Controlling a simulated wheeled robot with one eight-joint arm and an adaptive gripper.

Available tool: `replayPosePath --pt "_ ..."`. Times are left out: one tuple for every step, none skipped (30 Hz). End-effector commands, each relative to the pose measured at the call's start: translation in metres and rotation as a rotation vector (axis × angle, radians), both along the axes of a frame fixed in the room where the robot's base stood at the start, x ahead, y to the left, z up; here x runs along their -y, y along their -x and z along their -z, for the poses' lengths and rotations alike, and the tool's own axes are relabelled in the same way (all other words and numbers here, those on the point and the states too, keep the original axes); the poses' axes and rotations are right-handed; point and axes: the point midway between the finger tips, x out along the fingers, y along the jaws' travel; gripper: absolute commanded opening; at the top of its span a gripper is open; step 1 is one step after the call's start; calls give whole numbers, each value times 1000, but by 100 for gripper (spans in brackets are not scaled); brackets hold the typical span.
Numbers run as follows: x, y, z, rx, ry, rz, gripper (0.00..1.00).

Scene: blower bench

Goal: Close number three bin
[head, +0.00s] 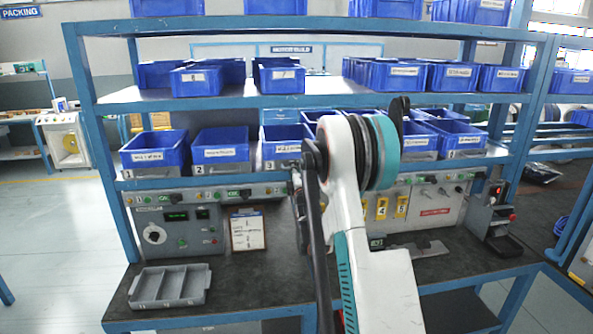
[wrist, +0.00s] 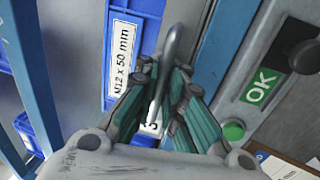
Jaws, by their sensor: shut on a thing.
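The number three bin (head: 282,133) is a blue bin on the middle shelf, partly hidden behind my arm in the head view. In the wrist view its blue front (wrist: 150,8) carries a white "M12 x 50 mm" label, and a small "3" tag (wrist: 152,128) shows between my fingers. My gripper (wrist: 163,92) has its teal fingers closed around a grey curved bar (wrist: 173,48), which looks like a handle in front of the bin. The fingertips and part of the bar overlap, so the exact contact is hidden.
Bin one (head: 155,150) and bin two (head: 220,147) stand to the left, with more blue bins at right. Below is a control panel (head: 175,230) and an "OK" sign (wrist: 260,86) with a green button (wrist: 233,130). A grey tray (head: 170,286) lies on the bench.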

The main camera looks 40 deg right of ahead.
Motion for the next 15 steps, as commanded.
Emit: replayPosePath --pt "0 0 1 -2 -1 0 9" --pt "0 0 1 -2 -1 0 16" --pt "0 0 1 -2 -1 0 18" --pt "0 0 1 -2 -1 0 18" --pt "0 0 1 -2 -1 0 18" --pt "0 0 1 -2 -1 0 18" --pt "0 0 1 -1 -1 0 18" --pt "0 0 1 -1 -1 0 18" --pt "0 0 1 -1 -1 0 18" --pt "0 0 1 -1 -1 0 18" --pt "0 0 1 -1 -1 0 18" --pt "0 1 1 -1 -1 0 18" --pt "-1 2 1 -1 -1 0 18" --pt "-2 3 1 -1 -1 0 18" --pt "-3 5 2 -1 -1 0 18"
